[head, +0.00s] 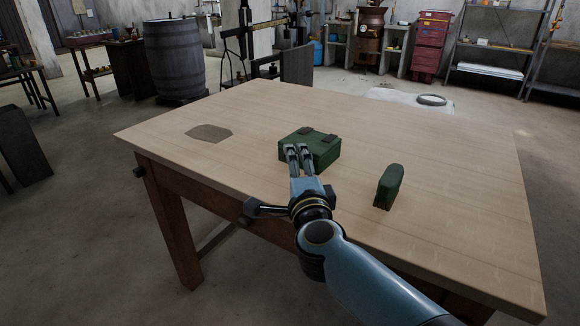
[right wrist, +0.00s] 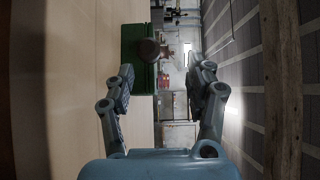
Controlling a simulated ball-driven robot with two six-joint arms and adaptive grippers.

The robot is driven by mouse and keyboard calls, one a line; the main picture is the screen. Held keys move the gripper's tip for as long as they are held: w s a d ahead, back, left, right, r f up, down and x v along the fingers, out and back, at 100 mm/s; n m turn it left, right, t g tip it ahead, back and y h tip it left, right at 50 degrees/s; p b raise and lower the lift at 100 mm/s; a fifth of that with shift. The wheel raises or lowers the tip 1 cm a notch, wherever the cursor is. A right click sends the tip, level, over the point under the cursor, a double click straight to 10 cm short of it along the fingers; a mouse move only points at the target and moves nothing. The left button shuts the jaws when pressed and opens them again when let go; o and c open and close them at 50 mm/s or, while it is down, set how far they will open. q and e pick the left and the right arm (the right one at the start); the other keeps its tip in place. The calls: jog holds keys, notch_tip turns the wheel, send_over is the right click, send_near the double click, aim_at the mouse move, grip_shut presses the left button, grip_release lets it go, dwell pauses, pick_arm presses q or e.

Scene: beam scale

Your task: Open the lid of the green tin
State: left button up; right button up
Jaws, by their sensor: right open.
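The green tin (head: 322,150) is a box with two dark fittings on top, standing on the table. Its lid looks shut. In the right wrist view the tin (right wrist: 131,45) is ahead, left of centre, with a brown rounded piece (right wrist: 148,50) at its edge. My right gripper (head: 297,152) is at the near side of the tin, its fingers overlapping the tin's front in the head view. In the wrist view the right gripper (right wrist: 165,72) is open with nothing held between its fingers. Whether a finger touches the tin I cannot tell. My left gripper is not in view.
A dark green rounded object (head: 389,187) stands on the wooden table (head: 450,150) right of my right arm. A flat brown-grey mat (head: 209,133) lies at the left. The table around and behind the tin is clear. A barrel (head: 174,58) stands beyond the table.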

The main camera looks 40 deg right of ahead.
jog(key=shift+w+d+f+b, duration=0.1)
jog(key=shift+w+f+b, duration=0.1)
jog(key=shift+f, duration=0.45)
jog(key=shift+w+f+b, duration=0.1)
jog(key=shift+f+b, duration=0.05)
jog(key=shift+f, duration=0.45)
jog(key=x, duration=0.7)
jog(key=shift+r, duration=0.4)
grip_shut()
